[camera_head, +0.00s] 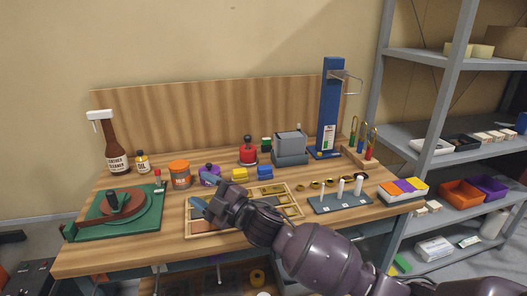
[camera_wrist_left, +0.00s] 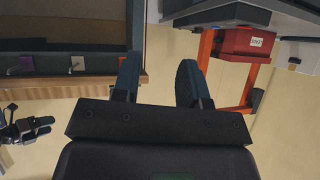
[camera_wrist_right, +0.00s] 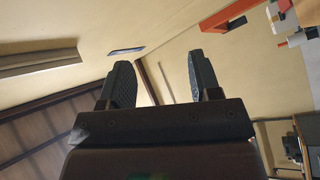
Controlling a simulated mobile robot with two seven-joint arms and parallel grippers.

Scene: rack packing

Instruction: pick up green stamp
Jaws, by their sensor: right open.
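A small green object with a dark top, which looks like the green stamp (camera_head: 266,145), stands at the back of the wooden workbench (camera_head: 100,258). It is between a red stamp (camera_head: 248,153) and a grey box (camera_head: 290,146). My right gripper (camera_head: 198,207) is over the shallow wooden tray near the bench's front, well in front and left of the green stamp. Its fingers are apart and empty in the right wrist view (camera_wrist_right: 160,85). My left gripper (camera_wrist_left: 158,82) is open and empty in its wrist view, and outside the head view. Neither wrist view shows the stamp.
A purple stamp (camera_head: 210,176), yellow and blue blocks (camera_head: 240,174) and an orange-lidded jar (camera_head: 180,174) stand between the wooden tray (camera_head: 298,213) and the back. A tall blue stand (camera_head: 329,105) rises at back right. A green turntable (camera_head: 125,228) sits left.

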